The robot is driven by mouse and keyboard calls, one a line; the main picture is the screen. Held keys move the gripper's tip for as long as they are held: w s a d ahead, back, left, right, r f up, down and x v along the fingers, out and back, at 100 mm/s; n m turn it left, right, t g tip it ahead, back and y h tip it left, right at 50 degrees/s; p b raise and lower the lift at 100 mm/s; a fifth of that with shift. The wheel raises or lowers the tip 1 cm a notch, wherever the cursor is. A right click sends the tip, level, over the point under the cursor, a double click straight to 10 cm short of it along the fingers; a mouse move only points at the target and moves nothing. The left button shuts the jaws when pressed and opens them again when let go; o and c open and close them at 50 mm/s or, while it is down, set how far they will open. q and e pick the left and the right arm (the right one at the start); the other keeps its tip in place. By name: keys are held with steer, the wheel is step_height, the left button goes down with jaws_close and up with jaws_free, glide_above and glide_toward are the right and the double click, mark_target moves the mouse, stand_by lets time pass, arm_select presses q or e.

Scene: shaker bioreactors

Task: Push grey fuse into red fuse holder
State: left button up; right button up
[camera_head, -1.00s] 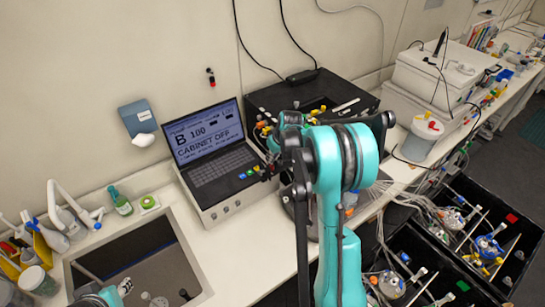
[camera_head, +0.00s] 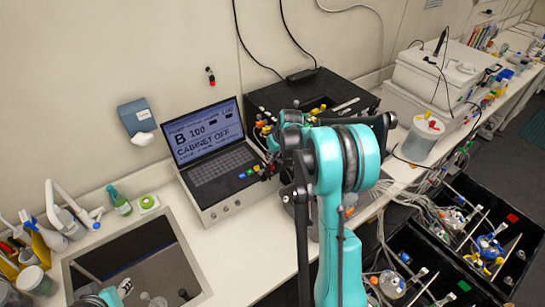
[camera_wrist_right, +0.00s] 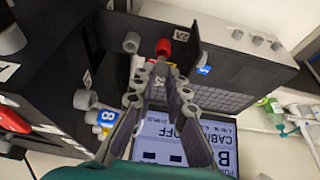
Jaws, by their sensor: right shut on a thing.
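My right gripper (camera_wrist_right: 160,74) is shut on the grey fuse, of which only a little shows between the fingertips. Right at the tips is the red fuse holder (camera_wrist_right: 163,47), on the dark panel beside the laptop. The fuse and holder appear lined up and very close; whether they touch is unclear. In the head view the right gripper (camera_head: 268,170) is at the laptop's right edge, partly hidden by my arm. The fuse and red holder cannot be made out there.
A grey knob (camera_wrist_right: 131,42) sits beside the red holder. The black cabinet (camera_head: 315,95) stands behind my right arm. A sink (camera_head: 140,225) is at lower left, and black bins with tubing (camera_head: 470,235) are at right.

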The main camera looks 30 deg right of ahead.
steer(key=shift+f+b, duration=1.35)
steer(key=shift+b, duration=0.1)
stand_by(1.5)
steer(key=o, duration=0.8)
steer(key=shift+o, duration=0.2)
steer(key=shift+r, duration=0.1)
steer(key=v, duration=1.2)
